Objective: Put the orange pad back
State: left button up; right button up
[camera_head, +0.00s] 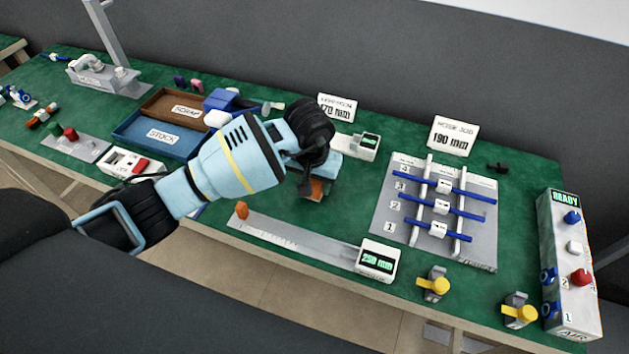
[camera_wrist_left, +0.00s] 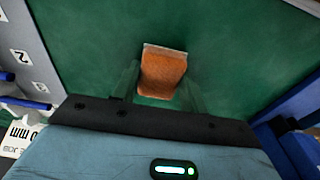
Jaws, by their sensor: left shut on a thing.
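My left gripper (camera_head: 312,192) is in the middle of the table, its jaws pointing down. In the left wrist view its two fingers (camera_wrist_left: 162,92) are on either side of the orange pad (camera_wrist_left: 163,73), shut on it. The pad is a small orange block with a pale far edge. In the head view a bit of the orange pad (camera_head: 317,187) shows under the gripper, over the green table top. Whether the pad touches the table is hard to tell. My right gripper is not in view.
A long grey measuring rail with a display box (camera_head: 377,260) lies in front. To the right is a grey rack (camera_head: 395,215) with blue rods. Behind the arm are a blue stock tray (camera_head: 190,150) and a brown scrap tray (camera_head: 165,100). A control box (camera_head: 568,290) stands far right.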

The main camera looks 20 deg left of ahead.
pick_arm(q)
jog(key=shift+f, duration=0.15)
jog(key=o, duration=0.4)
jog(key=shift+f, duration=0.1)
jog(key=o, duration=0.5)
jog(key=shift+r, duration=0.65)
jog(key=r, duration=0.3)
jog(key=s+r, duration=0.1)
jog(key=r, duration=0.7)
jog(key=shift+s, duration=0.25)
